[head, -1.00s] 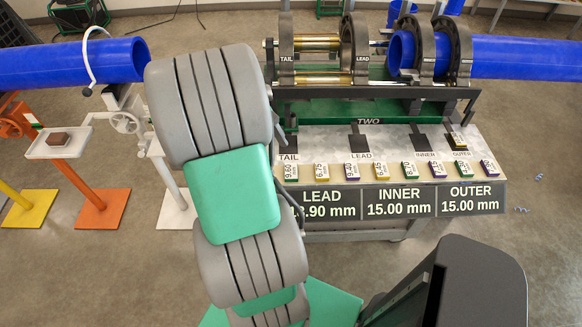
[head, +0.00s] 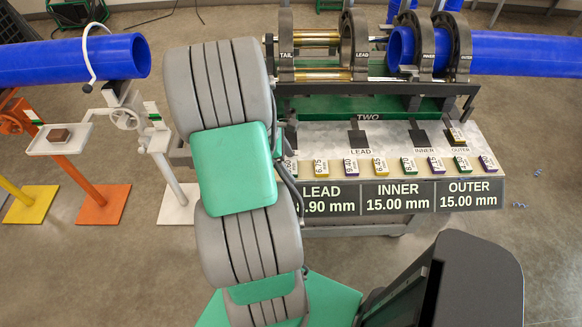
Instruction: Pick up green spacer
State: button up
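Small labelled spacers stand in a row along the front of the cart's pale shelf. One green spacer marked 8.70 (head: 408,168) stands right of the middle of the row. Another green spacer (head: 461,164) stands near the right end, its label too small to read. My gripper is not visible; my arm links cover the left side of the cart.
A spacer (head: 457,136) sits on the OUTER pad; the LEAD (head: 357,138) and INNER (head: 420,137) pads look empty. Above are clamp rings (head: 361,45) and a blue pipe (head: 520,57). Another blue pipe (head: 70,60) and a stand with a tray (head: 60,139) are at left.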

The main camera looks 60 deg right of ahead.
jog(key=c, duration=1.4)
jog(key=shift+r, duration=0.15)
